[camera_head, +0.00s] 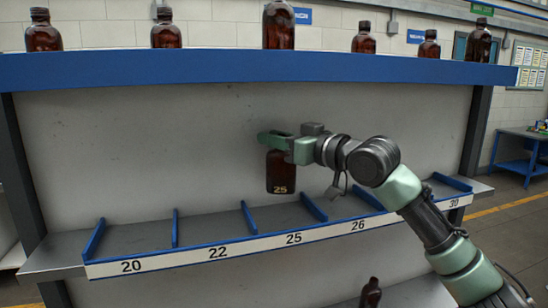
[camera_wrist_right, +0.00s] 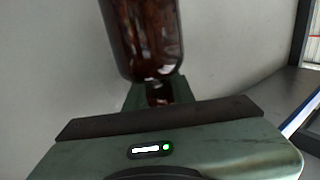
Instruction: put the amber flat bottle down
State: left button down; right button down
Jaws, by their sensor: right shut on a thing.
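The amber flat bottle (camera_head: 280,175), marked 25, hangs upright below my right gripper (camera_head: 275,140). The right gripper is shut on its upper end, and the fingers hide the bottle's top. The bottle is above the lower shelf (camera_head: 225,245), in front of the grey back panel, apart from the shelf surface in the picture. In the right wrist view the amber bottle (camera_wrist_right: 142,40) reaches out from between the gripper's fingers (camera_wrist_right: 158,92). My left gripper is not in view.
The lower shelf has blue dividers (camera_head: 249,217) and a front strip (camera_head: 240,248) labelled 20, 22, 25, 26 and 30. Its slots look empty. Several amber bottles (camera_head: 278,25) stand on the blue upper shelf (camera_head: 250,68). Another dark bottle (camera_head: 371,293) stands low down. A blue table (camera_head: 520,150) is at right.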

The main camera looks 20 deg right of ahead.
aim_at(275, 166)
notch_tip(275, 166, down, 3)
jog(key=shift+s+d+r, duration=0.1)
jog(key=shift+s, duration=0.05)
notch_tip(275, 166, down, 2)
jog(key=shift+f+p, duration=0.2)
jog(key=shift+p, duration=0.35)
jog(key=shift+f+p, duration=0.3)
jog(key=shift+p, duration=0.1)
jog(key=shift+w+f, duration=0.2)
jog(key=shift+f, duration=0.1)
jog(key=shift+f, duration=0.1)
jog(key=c, duration=1.2)
grip_release()
